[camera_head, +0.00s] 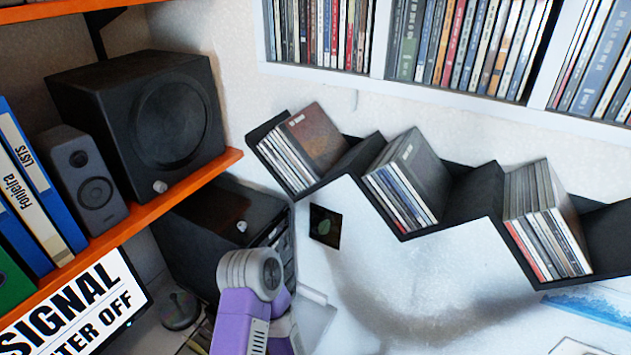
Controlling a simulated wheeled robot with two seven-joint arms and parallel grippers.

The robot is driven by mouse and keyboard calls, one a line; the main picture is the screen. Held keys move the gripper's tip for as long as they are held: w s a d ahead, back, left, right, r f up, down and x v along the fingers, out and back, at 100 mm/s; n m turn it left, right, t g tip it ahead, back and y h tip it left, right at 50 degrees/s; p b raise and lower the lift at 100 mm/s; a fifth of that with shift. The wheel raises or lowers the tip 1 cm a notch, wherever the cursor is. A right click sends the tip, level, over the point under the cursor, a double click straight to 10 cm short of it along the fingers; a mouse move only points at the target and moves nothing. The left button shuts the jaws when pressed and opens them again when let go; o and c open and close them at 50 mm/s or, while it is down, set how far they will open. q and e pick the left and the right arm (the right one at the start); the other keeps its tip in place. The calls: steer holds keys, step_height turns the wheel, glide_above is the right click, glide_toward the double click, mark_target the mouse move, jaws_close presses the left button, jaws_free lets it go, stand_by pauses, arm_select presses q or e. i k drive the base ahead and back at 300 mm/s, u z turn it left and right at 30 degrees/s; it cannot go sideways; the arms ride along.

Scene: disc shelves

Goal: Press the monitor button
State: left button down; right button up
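The monitor (78,318) is at the bottom left, cut off by the frame edge and partly covered by the orange shelf. Its white screen shows black text reading "SIGNAL" and "TER OFF". Its black bezel shows along the right side; I cannot make out a button on it. A purple and grey arm link of mine rises from the bottom, right of the monitor and apart from it. Neither gripper shows.
An orange shelf (128,214) holds a large black speaker (130,120), a small speaker (84,180) and binders (40,190). A black box (215,230) stands below it. A zigzag black rack (470,205) with discs hangs on the wall.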

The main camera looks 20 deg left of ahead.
mark_target(143, 312)
steer(key=k, duration=1)
steer(key=z, duration=1.3)
steer(key=i, duration=1.2)
steer(key=u, duration=3.2)
steer(key=i, duration=0.5)
steer(key=z, duration=0.05)
